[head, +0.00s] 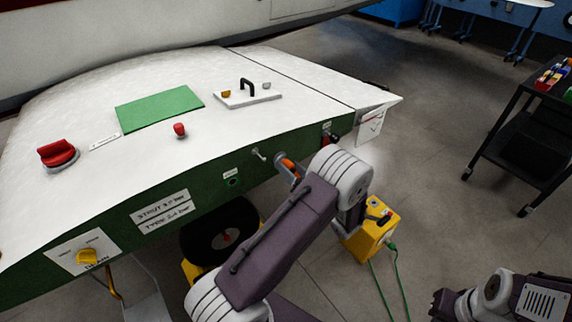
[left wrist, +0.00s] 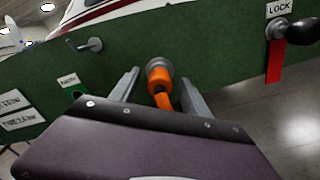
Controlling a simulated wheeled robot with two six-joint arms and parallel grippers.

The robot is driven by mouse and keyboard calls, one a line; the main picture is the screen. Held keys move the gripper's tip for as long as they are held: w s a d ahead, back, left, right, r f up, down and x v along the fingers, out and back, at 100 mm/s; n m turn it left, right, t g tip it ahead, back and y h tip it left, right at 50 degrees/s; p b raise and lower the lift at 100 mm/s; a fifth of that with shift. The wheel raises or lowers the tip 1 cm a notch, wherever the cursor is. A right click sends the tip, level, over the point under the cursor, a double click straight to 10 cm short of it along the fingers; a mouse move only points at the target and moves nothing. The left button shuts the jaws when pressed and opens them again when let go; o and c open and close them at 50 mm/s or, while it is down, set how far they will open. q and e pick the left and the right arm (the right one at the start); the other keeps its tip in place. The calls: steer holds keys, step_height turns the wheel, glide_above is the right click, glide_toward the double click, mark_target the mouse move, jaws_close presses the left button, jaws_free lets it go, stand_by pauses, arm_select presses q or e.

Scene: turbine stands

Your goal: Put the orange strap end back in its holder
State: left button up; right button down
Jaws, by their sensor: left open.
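The orange strap end (left wrist: 160,84) shows in the left wrist view between the two grey fingers of my left gripper (left wrist: 159,79). It lies against a round grey fitting (left wrist: 158,66) on the green side panel; I cannot tell whether it is seated in it. Its lower part bends down behind the gripper body. The left fingers are open, one on each side of it, with gaps visible. In the head view the orange piece (head: 288,164) shows just past my left wrist, partly hidden. My right gripper (head: 441,304) is at the bottom right, away from the panel; its jaw opening is unclear.
A peg (left wrist: 91,45) sticks out left of the fitting. A black LOCK handle (left wrist: 302,32) with a red tag (left wrist: 275,62) is to the right. A yellow box (head: 372,232) with green cables stands on the floor below. A dark cart (head: 525,140) is at right.

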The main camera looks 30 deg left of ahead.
stand_by(0.4)
arm_select(q)
steer(key=shift+p, duration=0.35)
jaws_close()
stand_by(1.2)
